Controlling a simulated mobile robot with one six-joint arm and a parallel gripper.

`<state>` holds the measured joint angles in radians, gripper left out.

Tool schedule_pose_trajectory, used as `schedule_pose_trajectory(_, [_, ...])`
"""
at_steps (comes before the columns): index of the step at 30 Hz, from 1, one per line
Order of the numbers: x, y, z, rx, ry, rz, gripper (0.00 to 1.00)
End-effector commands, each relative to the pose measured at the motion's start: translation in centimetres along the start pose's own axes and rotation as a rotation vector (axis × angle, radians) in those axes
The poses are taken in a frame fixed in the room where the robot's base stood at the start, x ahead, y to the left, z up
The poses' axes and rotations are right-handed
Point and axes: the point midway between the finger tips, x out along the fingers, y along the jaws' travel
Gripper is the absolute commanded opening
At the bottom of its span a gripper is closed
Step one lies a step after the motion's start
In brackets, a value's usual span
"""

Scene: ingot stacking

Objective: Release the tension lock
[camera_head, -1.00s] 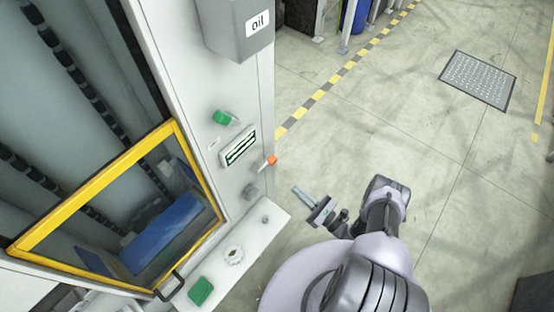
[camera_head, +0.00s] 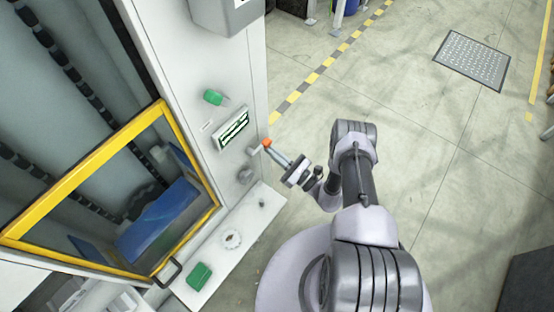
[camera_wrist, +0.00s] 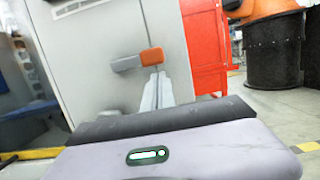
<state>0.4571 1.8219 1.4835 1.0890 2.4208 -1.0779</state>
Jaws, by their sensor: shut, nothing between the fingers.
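The tension lock appears to be the small lever with an orange tip (camera_head: 267,143) on the right edge of the white machine panel. In the wrist view its orange end (camera_wrist: 152,56) and grey body (camera_wrist: 126,64) stick out from the panel, roughly level. My gripper (camera_head: 274,150) is shut and empty, with its fingertips at the orange tip. In the wrist view the closed fingers (camera_wrist: 157,76) reach up to just below the orange end. I cannot tell whether they touch it.
The machine (camera_head: 170,40) has a yellow-framed window door (camera_head: 90,150) at left. A green knob (camera_head: 213,97), a display (camera_head: 232,130) and a grey knob (camera_head: 245,176) are near the lever. A green block (camera_head: 199,276) sits on the ledge.

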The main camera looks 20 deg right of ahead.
Motion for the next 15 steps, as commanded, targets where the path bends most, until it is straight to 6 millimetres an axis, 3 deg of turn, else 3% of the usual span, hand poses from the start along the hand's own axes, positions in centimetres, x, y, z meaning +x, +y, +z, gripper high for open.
schedule_pose_trajectory(15, [0.14,0.01,0.77,-0.009,0.0,0.003,0.0])
